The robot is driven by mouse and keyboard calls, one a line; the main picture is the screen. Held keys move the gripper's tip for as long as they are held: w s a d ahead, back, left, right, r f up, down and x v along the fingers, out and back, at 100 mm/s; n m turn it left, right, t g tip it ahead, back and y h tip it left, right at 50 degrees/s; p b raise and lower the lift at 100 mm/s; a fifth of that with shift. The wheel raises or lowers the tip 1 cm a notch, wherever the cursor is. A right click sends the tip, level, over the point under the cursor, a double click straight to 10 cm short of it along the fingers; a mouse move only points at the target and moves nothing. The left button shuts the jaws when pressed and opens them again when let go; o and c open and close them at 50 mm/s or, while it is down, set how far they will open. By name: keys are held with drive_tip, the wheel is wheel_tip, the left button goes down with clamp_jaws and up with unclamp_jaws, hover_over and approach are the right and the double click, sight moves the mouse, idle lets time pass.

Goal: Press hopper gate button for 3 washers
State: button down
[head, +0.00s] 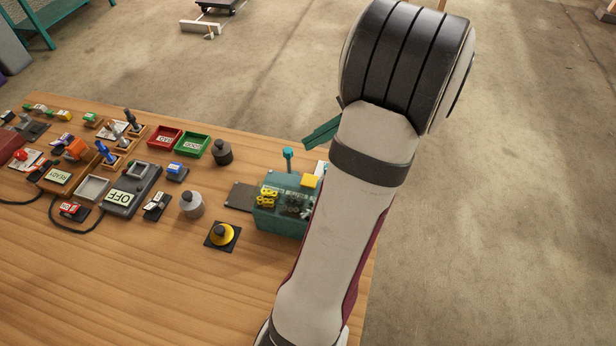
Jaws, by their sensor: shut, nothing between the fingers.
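A round yellow button (222,234) sits on a square black base on the wooden table, left of a teal box. The teal box (279,205) carries a yellow block on top, small yellow parts on its front and a teal-knobbed post behind. Its right side is hidden by my arm. I cannot tell which of these is the hopper gate, and I see no washers clearly. My gripper (311,139) shows only as two teal fingers lying together, coming out left from behind my arm. They are shut and empty, above and apart from the table things.
Grey and dark knobs (191,204), a handset reading OFF (130,189), red and green trays (193,144) and several small switches crowd the left of the wooden table (120,290). The table front is clear. My arm covers the right edge.

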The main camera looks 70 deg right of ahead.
approach(305, 179)
drive_tip(key=shift+w+a+f, duration=0.15)
drive_tip(key=shift+w+f, duration=0.3)
drive_tip(key=shift+w, duration=0.35)
drive_tip(key=shift+w+a+f, duration=0.2)
drive_tip(key=shift+w+f, duration=0.25)
drive_tip(key=shift+w, duration=0.4)
drive_tip(key=shift+w+a+f, duration=0.15)
drive_tip(key=shift+w+f, duration=0.35)
drive_tip(key=shift+w, duration=0.3)
drive_tip(key=shift+f, duration=0.1)
drive_tip(key=shift+f, duration=0.3)
drive_tip(key=shift+f, duration=0.75)
idle(0.7)
drive_tip(key=shift+r, duration=1.2)
drive_tip(key=shift+r, duration=0.1)
drive_tip(key=shift+r, duration=2.4)
